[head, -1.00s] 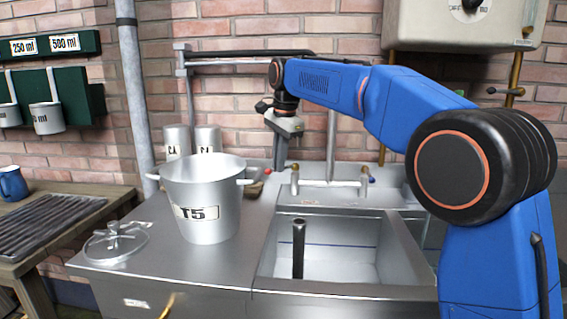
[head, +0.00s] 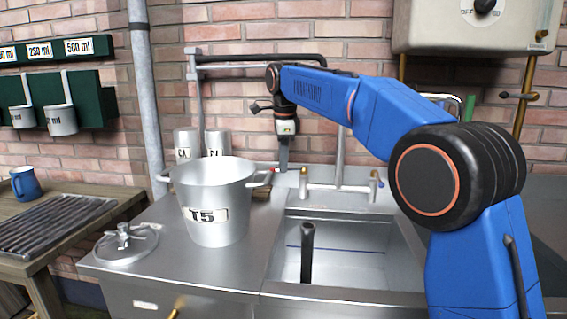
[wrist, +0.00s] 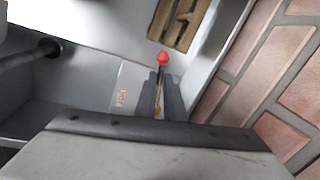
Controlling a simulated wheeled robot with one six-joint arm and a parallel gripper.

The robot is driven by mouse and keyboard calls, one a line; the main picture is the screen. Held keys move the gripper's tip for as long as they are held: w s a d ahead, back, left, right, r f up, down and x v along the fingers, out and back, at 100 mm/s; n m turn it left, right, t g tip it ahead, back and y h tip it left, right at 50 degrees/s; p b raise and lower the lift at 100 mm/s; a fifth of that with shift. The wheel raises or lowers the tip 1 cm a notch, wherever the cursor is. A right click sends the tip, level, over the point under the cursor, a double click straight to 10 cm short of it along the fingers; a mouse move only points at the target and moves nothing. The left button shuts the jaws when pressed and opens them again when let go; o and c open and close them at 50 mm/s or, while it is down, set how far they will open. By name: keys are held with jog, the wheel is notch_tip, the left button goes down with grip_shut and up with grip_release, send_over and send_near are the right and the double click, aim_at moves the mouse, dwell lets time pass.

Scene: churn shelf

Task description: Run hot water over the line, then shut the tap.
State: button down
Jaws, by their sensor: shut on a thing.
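My gripper (head: 283,168) is at the left side of the sink tap (head: 338,187), pointing down. In the wrist view my gripper (wrist: 160,95) is shut on the tap's red-tipped handle (wrist: 163,58), with the red knob showing beyond the fingers. The handle's stem is mostly hidden. A blue-tipped handle (head: 379,182) is at the tap's right end. The sink basin (head: 345,265) has a thin blue line (head: 350,249) on its inside wall and a dark upright pipe (head: 307,252) in it. I see no clear water stream; the water level cannot be told.
A pot marked T5 (head: 215,205) stands left of the sink, with a glass lid (head: 126,243) beside it. Two metal canisters (head: 217,142) stand behind. A water heater (head: 472,27) hangs at upper right. A wooden bench with a slatted rack (head: 50,225) is at left.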

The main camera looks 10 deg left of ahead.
jog(key=c, duration=1.8)
grip_release()
jog(key=shift+c, duration=0.2)
jog(key=s+r, duration=0.3)
jog(key=r, duration=1.4)
jog(key=shift+s+d, duration=0.15)
jog(key=shift+d, duration=0.2)
